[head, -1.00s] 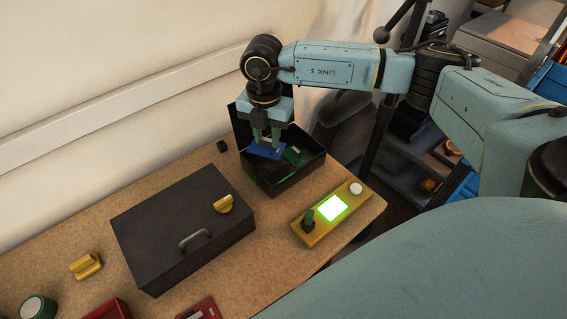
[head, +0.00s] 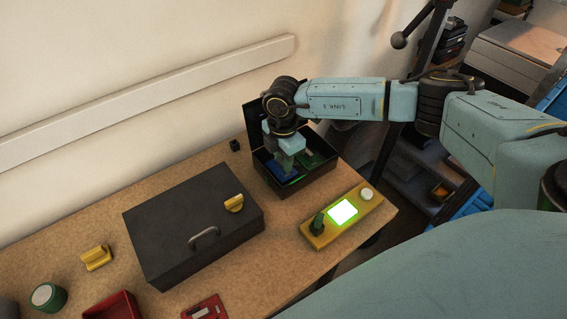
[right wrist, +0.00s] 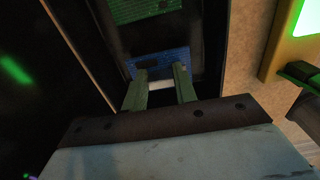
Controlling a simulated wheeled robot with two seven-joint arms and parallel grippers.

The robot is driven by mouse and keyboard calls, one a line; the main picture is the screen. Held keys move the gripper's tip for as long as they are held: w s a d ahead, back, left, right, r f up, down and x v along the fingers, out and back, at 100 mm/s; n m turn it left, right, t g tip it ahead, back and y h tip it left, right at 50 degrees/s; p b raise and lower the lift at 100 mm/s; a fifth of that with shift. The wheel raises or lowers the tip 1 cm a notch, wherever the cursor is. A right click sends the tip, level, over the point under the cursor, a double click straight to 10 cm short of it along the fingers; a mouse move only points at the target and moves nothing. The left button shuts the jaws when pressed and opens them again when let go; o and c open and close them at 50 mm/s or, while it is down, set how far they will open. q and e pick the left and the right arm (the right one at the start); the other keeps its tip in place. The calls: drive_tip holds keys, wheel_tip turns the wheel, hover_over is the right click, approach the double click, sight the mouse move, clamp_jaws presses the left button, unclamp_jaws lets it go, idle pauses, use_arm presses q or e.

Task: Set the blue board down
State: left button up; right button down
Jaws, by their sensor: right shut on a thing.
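The blue board (head: 283,168) is in my right gripper (head: 287,166), low inside the open black box (head: 290,190). In the right wrist view the blue board (right wrist: 160,64) shows at the tips of the green fingers of my right gripper (right wrist: 161,80), which are shut on it. A green board (head: 308,157) lies in the same box, to the right of the blue one; the wrist view shows it just beyond the blue board (right wrist: 140,8). I cannot tell whether the blue board touches the box floor. My left gripper is not in view.
A closed dark case (head: 193,228) with a handle and yellow knob stands left of the box. A yellow unit (head: 342,213) with a lit green screen is at the right table edge. A red tray (head: 113,307) and green-sided cylinder (head: 47,297) are at front left.

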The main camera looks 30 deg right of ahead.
drive_tip(key=shift+f, duration=0.95)
drive_tip(key=c, duration=1.1)
unclamp_jaws()
drive_tip(key=shift+f, duration=0.15)
wheel_tip(320, 180, up, 12)
drive_tip(key=shift+r, duration=0.2)
